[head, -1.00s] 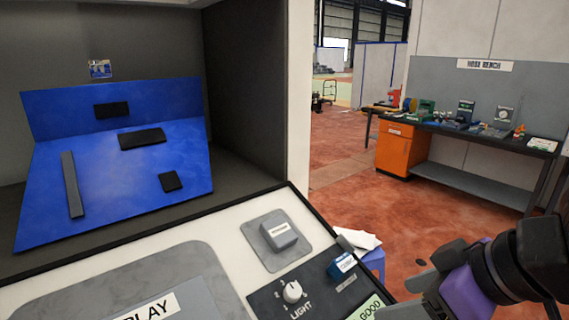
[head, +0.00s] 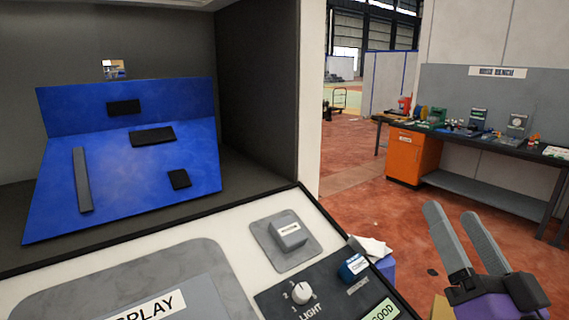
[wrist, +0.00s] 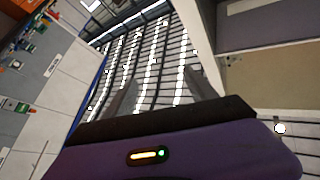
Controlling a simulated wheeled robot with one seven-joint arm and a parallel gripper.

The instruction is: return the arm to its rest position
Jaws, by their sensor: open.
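My gripper (head: 455,222) is at the lower right of the head view, with its two grey fingers pointing up and apart. It is open and nothing shows between the fingers. It is over the red floor, to the right of the control panel (head: 230,252), and apart from it. In the wrist view the purple gripper body fills the bottom, with a small lit indicator, and the fingers (wrist: 150,95) show faintly against the roof. The rest of my arm is out of view.
A blue board (head: 130,180) with black pieces stands in the booth at left. The panel carries a light knob (head: 301,293) and a blue switch (head: 352,267). White paper (head: 374,247) lies right of it. A bench with an orange cabinet (head: 413,157) stands behind; open floor lies between.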

